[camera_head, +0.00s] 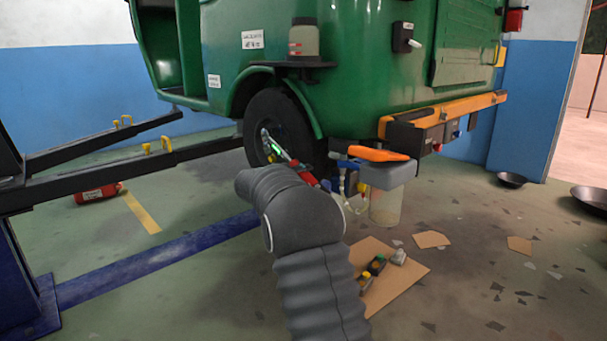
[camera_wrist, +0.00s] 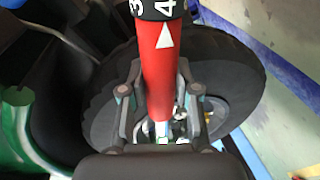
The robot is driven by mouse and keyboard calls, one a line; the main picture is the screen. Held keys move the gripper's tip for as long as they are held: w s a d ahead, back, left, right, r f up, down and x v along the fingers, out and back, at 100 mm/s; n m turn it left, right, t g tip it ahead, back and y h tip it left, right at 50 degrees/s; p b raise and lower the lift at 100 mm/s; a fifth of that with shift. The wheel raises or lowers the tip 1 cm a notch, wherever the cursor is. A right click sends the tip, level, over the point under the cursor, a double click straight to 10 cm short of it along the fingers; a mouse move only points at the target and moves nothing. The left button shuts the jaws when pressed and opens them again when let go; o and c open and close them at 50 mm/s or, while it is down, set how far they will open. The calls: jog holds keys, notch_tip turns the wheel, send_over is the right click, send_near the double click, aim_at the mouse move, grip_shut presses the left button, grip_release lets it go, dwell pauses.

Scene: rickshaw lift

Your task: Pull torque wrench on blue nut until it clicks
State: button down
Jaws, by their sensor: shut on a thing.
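The torque wrench has a red handle (camera_wrist: 160,75) with a white arrow and a black collar with numbers. In the wrist view it runs between the fingers of my gripper (camera_wrist: 159,108), which is shut on it. In the head view the red part of the wrench (camera_head: 305,175) shows just past my arm, and its shaft points up and left to the wheel (camera_head: 285,118). The wheel also shows behind the handle in the wrist view (camera_wrist: 235,75). The blue nut cannot be made out in either view. The fingers are mostly hidden by my arm in the head view.
A green vehicle (camera_head: 360,90) stands over black lift arms (camera_head: 100,150). A clear container (camera_head: 384,205) with a grey top and an orange item stands right of the wheel. Cardboard (camera_head: 400,288) with small bottles lies on the floor. Black pans (camera_head: 511,179) lie farther right.

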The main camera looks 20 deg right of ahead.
jog(key=shift+a+f, duration=0.2)
jog(key=shift+a, duration=0.1)
jog(key=shift+s+a, duration=0.1)
jog(key=shift+a, duration=0.1)
jog(key=shift+s+a+r, duration=0.1)
jog(key=shift+s+a, duration=0.05)
jog(key=shift+a, duration=0.2)
jog(key=shift+s+a, duration=0.1)
jog(key=shift+a, duration=0.15)
jog(key=shift+v, duration=0.9)
jog(key=s+a, duration=0.2)
jog(key=a, duration=0.4)
jog(key=shift+a, duration=0.25)
dwell(0.5)
